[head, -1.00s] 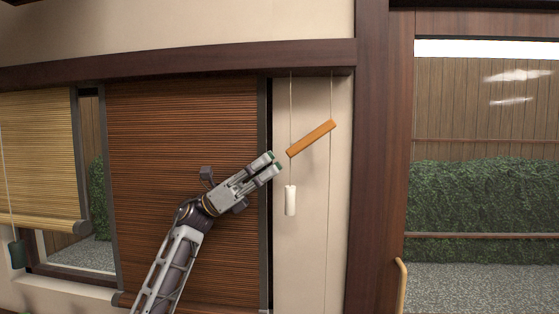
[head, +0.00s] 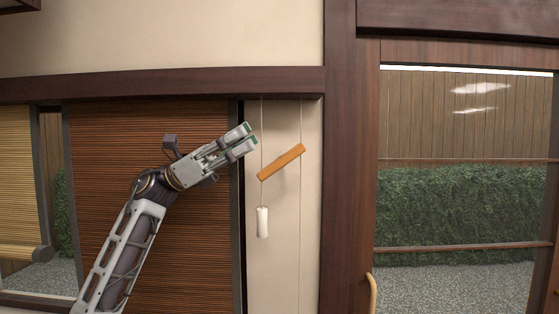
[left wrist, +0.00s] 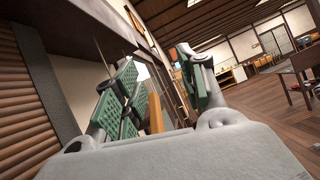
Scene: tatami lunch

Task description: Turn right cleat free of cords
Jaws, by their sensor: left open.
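The right cleat, an orange-brown wooden bar (head: 281,161), is tilted on the cream wall strip, its right end higher. It also shows between my fingers in the left wrist view (left wrist: 156,115). A thin left cord (head: 262,120) passes by its lower left end and carries a white pull (head: 262,222). A thin right cord (head: 301,220) runs by its upper right end. Whether either cord is looped on the cleat I cannot tell. My left gripper (head: 249,137) is open and empty, up and left of the cleat, with a gap between them in the head view. My right gripper is out of view.
A brown blind (head: 150,200) hangs behind my left arm. A dark wooden beam (head: 160,84) runs above, and a dark post (head: 340,170) stands right of the wall strip. A glazed door with a curved handle (head: 371,293) is farther right.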

